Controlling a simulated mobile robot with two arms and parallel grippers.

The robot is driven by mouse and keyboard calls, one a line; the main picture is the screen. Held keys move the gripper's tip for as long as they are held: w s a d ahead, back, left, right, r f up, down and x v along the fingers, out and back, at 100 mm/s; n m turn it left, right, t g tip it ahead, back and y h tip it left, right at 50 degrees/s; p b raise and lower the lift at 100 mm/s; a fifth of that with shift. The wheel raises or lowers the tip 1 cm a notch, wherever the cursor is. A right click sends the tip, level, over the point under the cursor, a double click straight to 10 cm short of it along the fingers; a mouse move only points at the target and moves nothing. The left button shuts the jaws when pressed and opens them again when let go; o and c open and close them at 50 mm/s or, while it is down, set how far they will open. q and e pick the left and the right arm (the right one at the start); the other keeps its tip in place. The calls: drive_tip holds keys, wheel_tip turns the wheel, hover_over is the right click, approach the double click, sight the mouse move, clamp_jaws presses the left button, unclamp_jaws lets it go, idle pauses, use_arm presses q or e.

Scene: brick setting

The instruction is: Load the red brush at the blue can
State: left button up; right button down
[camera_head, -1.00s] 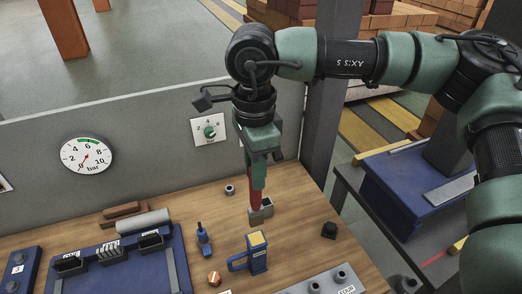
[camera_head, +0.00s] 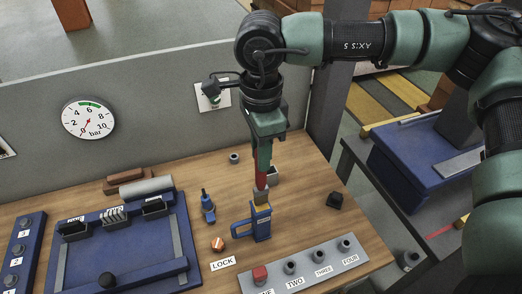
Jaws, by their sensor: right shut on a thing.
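My right gripper (camera_head: 265,146) points down over the bench and is shut on the red brush (camera_head: 261,168). The brush hangs upright, with a grey band at its lower end. The blue can (camera_head: 261,226), with a blue handle on its left side and a yellowish top, stands directly below the brush. The brush's lower end overlaps the can's top in the picture; I cannot tell whether it touches or is just above. A grey open holder (camera_head: 273,176) is partly hidden behind the brush. My left gripper is not in view.
A blue tray (camera_head: 122,250) lies left, with a blue bottle-like tool (camera_head: 208,207) and an orange-white knob (camera_head: 217,245) nearer the can. A grey strip (camera_head: 305,270) with labelled sockets lies in front. A black block (camera_head: 334,200) stands right. A panel with gauge (camera_head: 88,119) stands behind.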

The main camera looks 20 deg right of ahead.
drive_tip(key=shift+f+b, duration=0.45)
drive_tip(key=shift+b, duration=0.05)
idle(0.8)
drive_tip(key=shift+f+b, duration=0.15)
drive_tip(key=shift+b, duration=0.25)
idle(1.6)
drive_tip(key=shift+r+p, duration=1.55)
drive_tip(key=shift+r, duration=2.05)
